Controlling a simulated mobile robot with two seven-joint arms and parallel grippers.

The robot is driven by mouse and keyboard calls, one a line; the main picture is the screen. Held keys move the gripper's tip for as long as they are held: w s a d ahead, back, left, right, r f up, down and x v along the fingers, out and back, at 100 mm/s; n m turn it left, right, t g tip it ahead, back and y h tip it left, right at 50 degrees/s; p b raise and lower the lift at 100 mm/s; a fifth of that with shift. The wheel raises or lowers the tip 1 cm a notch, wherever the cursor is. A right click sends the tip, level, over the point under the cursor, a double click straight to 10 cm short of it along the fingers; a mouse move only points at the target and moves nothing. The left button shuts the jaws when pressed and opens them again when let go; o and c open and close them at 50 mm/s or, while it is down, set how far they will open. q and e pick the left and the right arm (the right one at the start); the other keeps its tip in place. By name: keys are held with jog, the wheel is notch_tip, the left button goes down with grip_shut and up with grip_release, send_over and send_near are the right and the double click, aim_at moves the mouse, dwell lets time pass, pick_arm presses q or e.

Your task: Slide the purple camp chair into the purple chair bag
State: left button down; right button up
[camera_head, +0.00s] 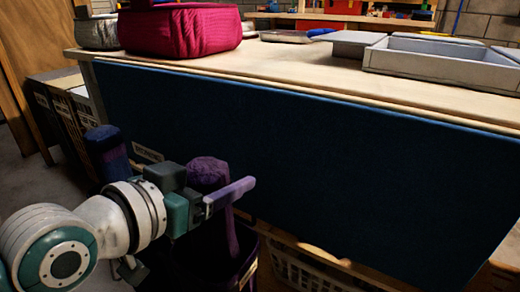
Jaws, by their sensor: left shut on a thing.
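The purple camp chair (208,172), a rolled upright bundle with a rounded top, stands in front of the blue-draped bench. Its lower part shows below my gripper and goes down into a dark, purple-edged opening that looks like the purple chair bag (246,268). How deep it sits is hidden by my arm and shadow. My left gripper (228,196) is shut on the chair from the front, below its rounded top; a pale purple finger-like bar points right across it. My right gripper is not in view.
A dark blue roll (105,146) stands left of my gripper. A white laundry basket (300,272) is under the bench at lower right. The bench top (290,62) holds a magenta bag (180,30) and a grey tray (440,65). Blue cloth (350,150) hangs down the bench front.

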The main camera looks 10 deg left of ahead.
pick_arm(q)
jog(key=shift+w, duration=0.1)
dwell(0.5)
jog(key=shift+f, duration=0.25)
jog(key=shift+c, duration=0.4)
grip_release()
jog(key=shift+o, duration=0.4)
jog(key=shift+f, duration=0.4)
jog(key=p+v, duration=0.3)
jog(key=v, duration=0.7)
jog(key=shift+r+p, duration=0.25)
jog(key=shift+p, duration=0.05)
